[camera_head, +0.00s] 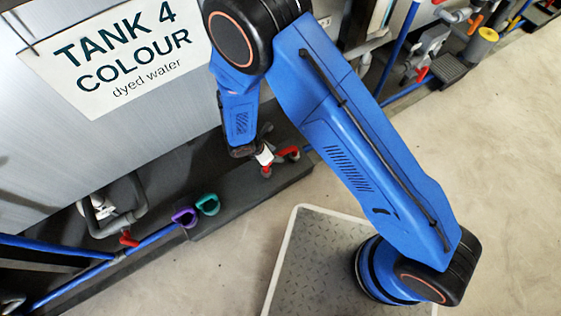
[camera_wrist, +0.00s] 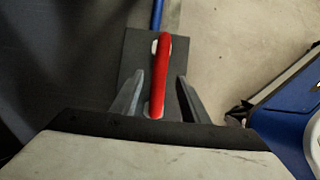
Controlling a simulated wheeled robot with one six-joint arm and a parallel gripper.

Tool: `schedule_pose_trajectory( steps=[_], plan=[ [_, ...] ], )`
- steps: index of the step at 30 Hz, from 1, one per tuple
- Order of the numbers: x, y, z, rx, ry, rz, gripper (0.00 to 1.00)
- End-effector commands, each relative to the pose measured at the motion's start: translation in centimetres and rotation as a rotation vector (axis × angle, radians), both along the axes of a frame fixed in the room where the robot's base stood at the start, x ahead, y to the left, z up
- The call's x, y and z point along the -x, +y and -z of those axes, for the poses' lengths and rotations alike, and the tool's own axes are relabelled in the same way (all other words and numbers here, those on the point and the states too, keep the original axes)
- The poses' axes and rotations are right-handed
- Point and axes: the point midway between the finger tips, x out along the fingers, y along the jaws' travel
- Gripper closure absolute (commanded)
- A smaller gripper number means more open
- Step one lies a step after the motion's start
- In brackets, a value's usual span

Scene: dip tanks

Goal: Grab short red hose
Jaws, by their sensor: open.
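The short red hose (camera_wrist: 163,62) is a narrow, smooth red piece in the middle of the wrist view, with pale bits at its upper and lower ends. My gripper (camera_wrist: 159,76) is open, with one grey finger to the left of the hose and one to the right. Gaps show between the hose and both fingers. I cannot tell how far below the fingertips it lies. In the head view, red parts (camera_head: 289,153) show beside the end of my arm above a dark ledge; the arm partly hides that spot, and the fingers are not clear there.
A purple loop (camera_head: 184,217) and a teal loop (camera_head: 208,204) sit on the dark ledge (camera_head: 245,199) along the tank. The Tank 4 sign (camera_head: 120,55) is on the tank wall. A blue pipe (camera_head: 75,285) runs at lower left. Open floor (camera_head: 490,160) lies right.

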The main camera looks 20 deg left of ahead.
Motion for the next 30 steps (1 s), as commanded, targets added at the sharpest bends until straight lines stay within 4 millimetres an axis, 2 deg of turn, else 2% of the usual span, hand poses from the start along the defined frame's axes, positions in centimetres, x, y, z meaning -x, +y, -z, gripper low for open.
schedule_pose_trajectory(
  steps=[12, 20, 21, 26, 30],
  plan=[
    [-2.0, -1.7, 3.9, 0.001, 0.002, 0.001, 0.59],
    [-2.1, -1.8, 4.2, 0.0, 0.001, 0.001, 0.59],
    [-2.1, -1.8, 4.2, 0.0, 0.001, 0.001, 0.61],
    [-2.1, -1.8, 4.2, 0.0, 0.001, 0.001, 0.99],
    [-2.1, -1.8, 4.1, 0.0, 0.001, 0.001, 1.0]
  ],
)
